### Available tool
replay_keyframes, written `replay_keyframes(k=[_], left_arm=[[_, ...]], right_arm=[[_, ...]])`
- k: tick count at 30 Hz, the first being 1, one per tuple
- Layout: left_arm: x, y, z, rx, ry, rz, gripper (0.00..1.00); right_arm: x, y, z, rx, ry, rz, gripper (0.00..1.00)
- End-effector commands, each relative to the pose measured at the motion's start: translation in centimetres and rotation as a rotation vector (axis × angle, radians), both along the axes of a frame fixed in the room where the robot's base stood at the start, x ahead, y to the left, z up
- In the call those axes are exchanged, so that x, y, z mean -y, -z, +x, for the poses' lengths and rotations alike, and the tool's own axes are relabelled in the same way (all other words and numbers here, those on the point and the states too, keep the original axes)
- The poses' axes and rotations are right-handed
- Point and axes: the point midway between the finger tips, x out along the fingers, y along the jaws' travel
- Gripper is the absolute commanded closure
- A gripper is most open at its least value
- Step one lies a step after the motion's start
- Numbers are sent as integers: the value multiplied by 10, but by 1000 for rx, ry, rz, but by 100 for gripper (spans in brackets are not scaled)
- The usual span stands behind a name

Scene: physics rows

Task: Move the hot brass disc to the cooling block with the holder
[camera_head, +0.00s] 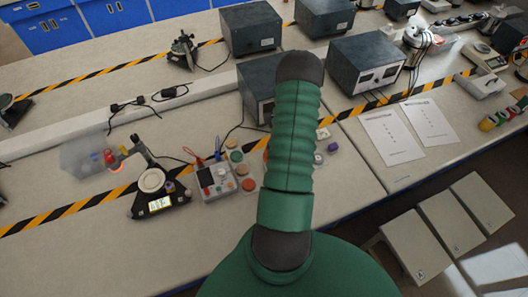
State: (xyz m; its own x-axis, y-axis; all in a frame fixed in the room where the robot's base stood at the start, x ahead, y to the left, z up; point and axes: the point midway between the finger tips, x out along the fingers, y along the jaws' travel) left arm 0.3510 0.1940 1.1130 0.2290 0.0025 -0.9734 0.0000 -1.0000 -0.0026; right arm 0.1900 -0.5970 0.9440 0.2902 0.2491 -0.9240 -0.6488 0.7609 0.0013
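A small orange glow (116,166) shows at the left, beside a stand with a pale round plate (151,180) and a lit display (160,204). I cannot tell whether the glow is the hot brass disc. A clear shield or box (82,157) with red and blue pieces stands just left of it. I cannot single out the cooling block or the holder. A green ribbed limb with a dark rounded end, likely mine, rises through the middle and hides part of the bench. Neither gripper shows.
Dark instrument boxes (366,62) stand behind. Paper sheets (392,137) lie right. The bench's left front (60,255) is clear. Stools (420,245) stand at lower right.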

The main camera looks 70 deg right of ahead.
Motion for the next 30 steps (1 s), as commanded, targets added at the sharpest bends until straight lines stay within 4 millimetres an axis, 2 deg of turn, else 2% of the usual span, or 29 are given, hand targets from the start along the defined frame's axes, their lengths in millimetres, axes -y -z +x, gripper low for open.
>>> replay_keyframes(k=[6,30], left_arm=[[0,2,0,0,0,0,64],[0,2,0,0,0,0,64]], right_arm=[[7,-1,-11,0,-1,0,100],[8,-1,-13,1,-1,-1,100]])
